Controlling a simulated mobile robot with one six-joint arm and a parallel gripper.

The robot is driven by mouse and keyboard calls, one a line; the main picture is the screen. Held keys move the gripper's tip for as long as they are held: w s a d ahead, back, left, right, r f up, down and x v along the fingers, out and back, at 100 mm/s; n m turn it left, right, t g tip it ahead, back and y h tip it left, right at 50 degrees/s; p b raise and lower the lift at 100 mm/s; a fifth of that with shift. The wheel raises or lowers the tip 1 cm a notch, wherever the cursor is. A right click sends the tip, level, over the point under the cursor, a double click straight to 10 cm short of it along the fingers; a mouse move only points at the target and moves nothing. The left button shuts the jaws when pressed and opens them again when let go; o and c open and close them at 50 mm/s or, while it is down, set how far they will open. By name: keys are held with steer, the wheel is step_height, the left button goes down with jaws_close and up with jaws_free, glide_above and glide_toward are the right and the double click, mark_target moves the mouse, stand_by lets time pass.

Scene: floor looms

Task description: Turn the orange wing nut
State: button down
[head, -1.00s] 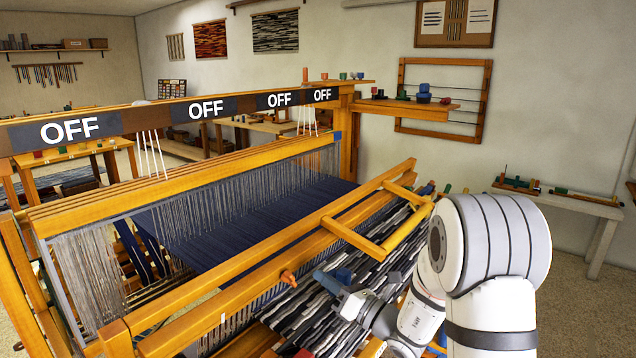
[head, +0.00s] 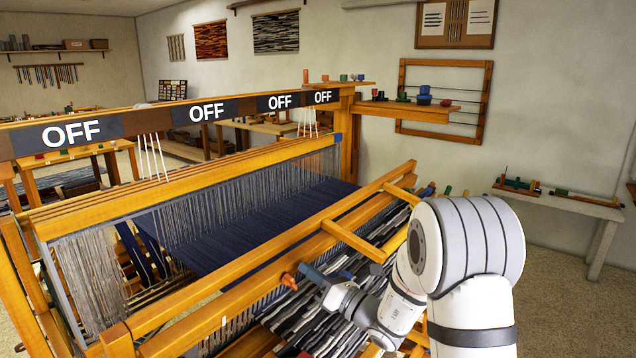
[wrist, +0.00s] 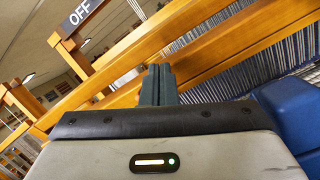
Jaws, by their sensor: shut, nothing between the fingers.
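The orange wing nut (head: 288,281) sits on the near side of the loom's front wooden beam (head: 240,300) in the head view. My gripper (head: 304,269) is shut and empty, with its dark blue-green fingertips just right of and slightly above the wing nut. I cannot tell whether they touch it. In the wrist view the shut fingers (wrist: 158,72) point at the wooden beams (wrist: 205,55).
The loom frame with dark blue cloth (head: 265,225) fills the space beyond the beam. Striped grey and black cloth (head: 320,310) lies below my gripper. A grey bench (head: 560,200) stands at the right.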

steer(key=shift+s+a+f+b, duration=0.25)
steer(key=shift+a+f+b, duration=0.1)
steer(key=shift+f, duration=0.1)
stand_by(0.6)
steer(key=shift+s+a+r, duration=0.1)
steer(key=shift+s+r, duration=0.1)
steer(key=shift+s, duration=0.1)
stand_by(0.6)
steer(key=shift+r, duration=0.1)
steer(key=r+b+v, duration=0.1)
steer(key=v, duration=0.5)
steer(key=shift+f, duration=0.25)
stand_by(0.3)
